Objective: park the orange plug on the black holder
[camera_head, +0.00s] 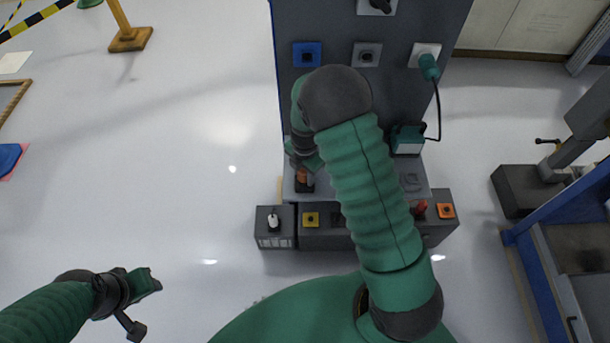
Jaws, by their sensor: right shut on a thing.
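The orange plug (302,174) shows just below my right gripper (303,160), at the left end of the grey ledge in front of the panel. My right gripper is shut on it, with the fingers partly hidden by my own wrist. A small black piece, seemingly the black holder (304,187), is directly under the plug. I cannot tell whether the plug touches it or sits in it. My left gripper (146,285) is low at the left, over the floor and away from the panel; its jaw opening is unclear.
The dark panel carries a blue socket (307,54), a grey socket (367,54) and a white socket with a green plug (429,66) and cable. Below are a yellow socket (311,219), an orange socket (446,211), a red plug (420,208) and a white plug (272,220).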

